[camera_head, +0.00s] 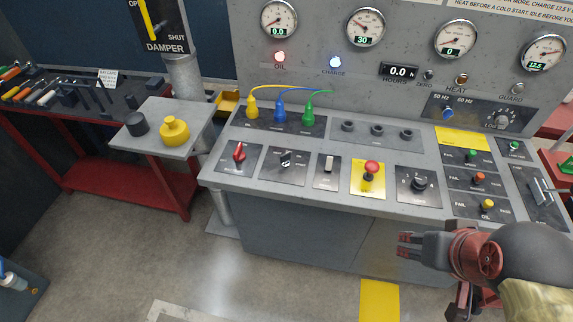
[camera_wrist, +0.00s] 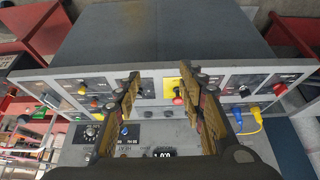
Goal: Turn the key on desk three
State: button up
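A black key-like rotary switch (camera_head: 418,183) sits on a dark plate with position marks at the right of the desk's front row. In the wrist view a dark switch (camera_wrist: 148,92), apparently the same one, lies between the fingers' lines, partly beside the left finger. The grey desk (camera_head: 330,187) carries it. My gripper (camera_head: 404,244) is in front of the desk's front edge, below and apart from the switch. In the wrist view my gripper (camera_wrist: 160,72) has its fingers spread wide with nothing between them. The switch's exact setting is too small to read.
A red mushroom button (camera_head: 371,168) on a yellow plate stands just left of the switch. A red knob (camera_head: 239,152) and a selector (camera_head: 286,160) are further left. Yellow, blue and green plugs (camera_head: 280,110) with cables stand behind. A lever (camera_head: 540,191) is at the right.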

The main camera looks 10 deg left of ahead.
aim_at(285, 162)
jog(key=i+j, duration=0.1)
jog(key=j, duration=0.3)
jog(key=i+j, duration=0.1)
jog(key=j, duration=0.75)
jog(key=i+j, duration=0.15)
jog(key=j, duration=0.25)
